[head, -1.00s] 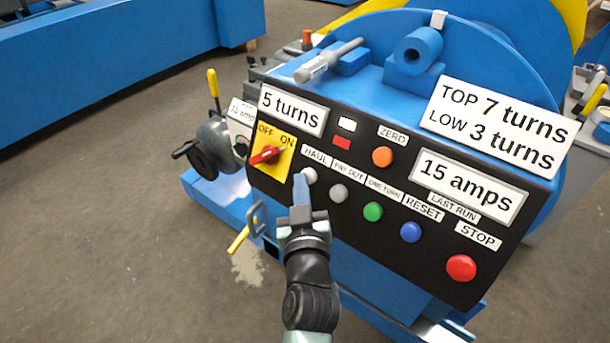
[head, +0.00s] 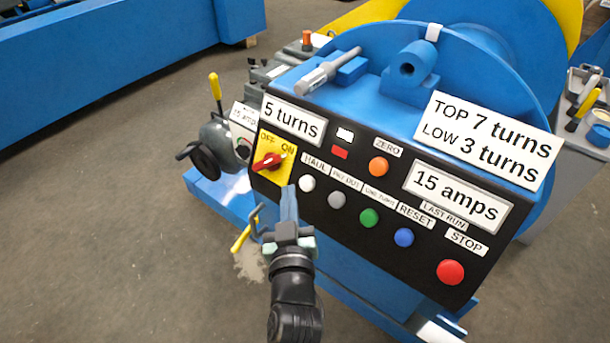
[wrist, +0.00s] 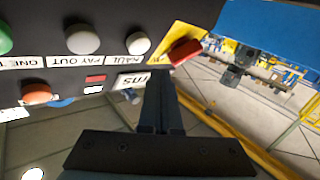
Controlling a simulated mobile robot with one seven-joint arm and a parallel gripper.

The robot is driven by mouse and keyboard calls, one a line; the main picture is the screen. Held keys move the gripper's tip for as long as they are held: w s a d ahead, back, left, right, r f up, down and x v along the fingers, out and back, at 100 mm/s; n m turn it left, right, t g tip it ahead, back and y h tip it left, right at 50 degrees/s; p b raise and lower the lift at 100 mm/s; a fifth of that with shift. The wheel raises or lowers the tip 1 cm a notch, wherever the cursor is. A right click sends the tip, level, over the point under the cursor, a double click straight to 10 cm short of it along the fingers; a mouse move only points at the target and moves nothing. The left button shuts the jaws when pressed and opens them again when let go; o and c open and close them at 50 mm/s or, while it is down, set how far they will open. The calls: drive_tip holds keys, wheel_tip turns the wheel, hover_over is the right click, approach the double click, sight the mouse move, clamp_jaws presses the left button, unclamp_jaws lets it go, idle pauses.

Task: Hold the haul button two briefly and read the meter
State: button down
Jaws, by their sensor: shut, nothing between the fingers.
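The white haul button (head: 307,184) sits under the HAUL label on the black panel; it also shows in the wrist view (wrist: 138,43). It is the only button labelled HAUL that I see. My gripper (head: 289,189) is shut and empty, its tips just left of the haul button and apart from it in the picture. The wrist view shows the closed fingers (wrist: 159,95) beside the button, not covering it. The turns meter (head: 293,119) reads 5 turns. The LAST RUN meter (head: 457,196) reads 15 amps.
The red switch (head: 268,162) on its yellow plate points towards ON. Grey pay out (head: 336,200), green one turn (head: 369,218), blue reset (head: 403,237), orange zero (head: 378,166) and red stop (head: 450,272) buttons share the panel. A sign (head: 489,140) reads TOP 7 turns, LOW 3 turns.

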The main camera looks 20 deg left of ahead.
drive_tip(key=s+p, duration=0.1)
drive_tip(key=s+a+r+p, duration=0.1)
drive_tip(key=p, duration=0.1)
drive_tip(key=shift+s+r, duration=0.15)
drive_tip(key=shift+s, duration=0.05)
idle(0.4)
drive_tip(key=w+d+r+m+t, duration=0.1)
drive_tip(key=w+d+r+t, duration=0.15)
drive_tip(key=r, duration=1.05)
drive_tip(key=w+d+r+m+t, duration=0.1)
drive_tip(key=d+r+t, duration=0.25)
drive_tip(key=r, duration=1.05)
drive_tip(key=s+d+r+m+t+h, duration=0.1)
drive_tip(key=s+d+r+t+h, duration=0.15)
drive_tip(key=s+r, duration=0.4)
drive_tip(key=s+d+r+m+t+h, duration=0.1)
drive_tip(key=s+d+r+m+h, duration=0.2)
drive_tip(key=r, duration=0.7)
drive_tip(key=s+d+r+t+h, duration=0.1)
drive_tip(key=s+d+r+t, duration=0.1)
drive_tip(key=s+d+r, duration=0.45)
wheel_tip(320, 180, up, 28)
drive_tip(key=w+a+p, duration=0.2)
drive_tip(key=p, duration=2.4)
drive_tip(key=shift+w, duration=0.25)
